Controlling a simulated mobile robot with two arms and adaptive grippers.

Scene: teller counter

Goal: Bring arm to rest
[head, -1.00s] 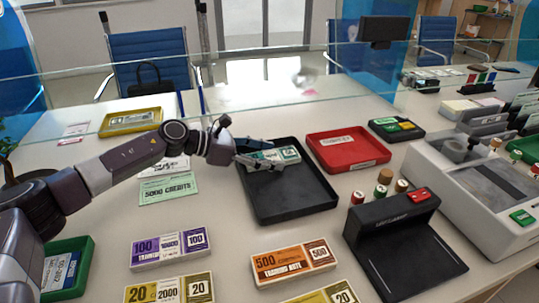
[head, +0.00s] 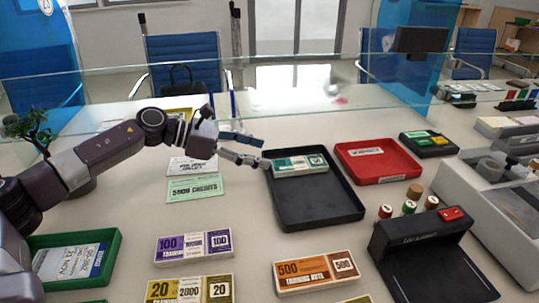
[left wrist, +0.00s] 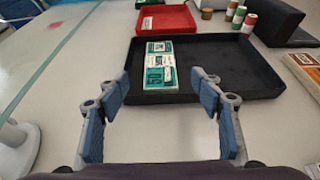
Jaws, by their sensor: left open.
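My left gripper (head: 248,149) is open and empty at the back left corner of the black tray (head: 318,221). Its two blue-padded fingers stand wide apart in the left wrist view (left wrist: 160,100). A green banded stack of notes (head: 300,165) lies in the black tray along its far side. In the left wrist view the stack (left wrist: 160,66) lies ahead of the fingers, beyond their tips and apart from them. My right gripper shows in neither view.
A red tray (head: 377,178) stands right of the black tray. Purple (head: 193,246), yellow (head: 190,290) and orange (head: 316,270) note stacks lie in front. A glass screen (head: 200,90) runs behind the arm. A green tray (head: 112,258) and a plant (head: 30,130) are at left.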

